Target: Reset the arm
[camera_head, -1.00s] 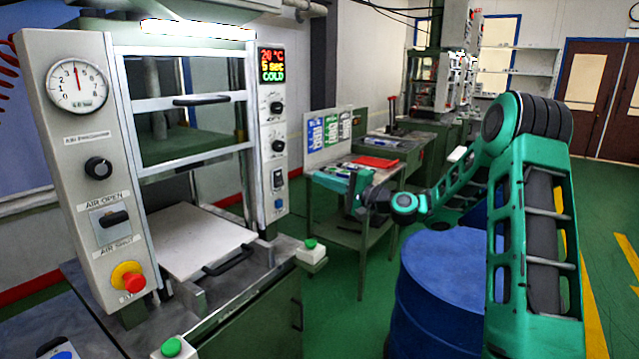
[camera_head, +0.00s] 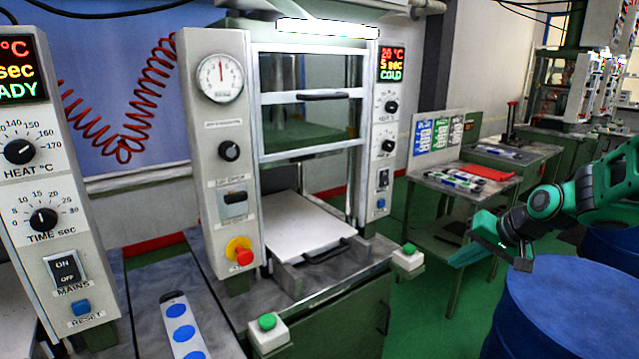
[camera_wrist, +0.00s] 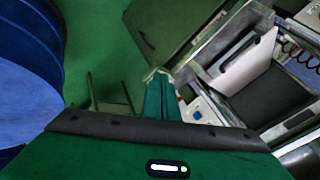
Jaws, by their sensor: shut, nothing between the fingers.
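My gripper (camera_head: 466,256) is at the right in the head view, beside the press and left of the blue drum. It is shut and empty, with its green fingers pointing left and down. In the wrist view its closed fingers (camera_wrist: 158,92) show at the middle, above the floor. My green and dark arm reaches in from the right edge of the head view.
A press (camera_head: 314,160) with a white plate (camera_head: 300,228) stands at the middle. A second control panel (camera_head: 50,200) is at the left. A blue drum (camera_head: 575,305) stands at the lower right. A side table (camera_head: 470,185) behind holds a red item (camera_head: 486,172).

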